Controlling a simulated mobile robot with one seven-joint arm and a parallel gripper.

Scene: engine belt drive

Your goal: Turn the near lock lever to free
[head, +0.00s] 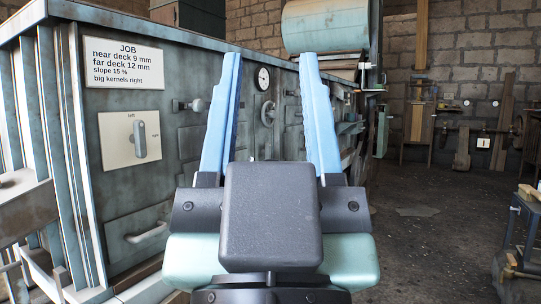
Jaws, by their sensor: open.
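My gripper (270,60) fills the middle of the head view. Its two blue fingers stand apart, open and pointing away from me, with nothing visible between them. The machine (90,200), a long weathered grey-blue cabinet, runs along the left and back behind the fingers. A short horizontal lever with a round knob (197,105) sticks out of its side, just left of the left finger. It may be the near lock lever; I cannot tell for sure, nor read its setting. The left finger hides part of the panel beside it.
A job card (123,63) and a left/right selector switch (139,138) are on the machine's near side, above a pull handle (147,233). A gauge (263,78) and handwheel (267,113) show between the fingers. The floor (425,230) at right is mostly clear.

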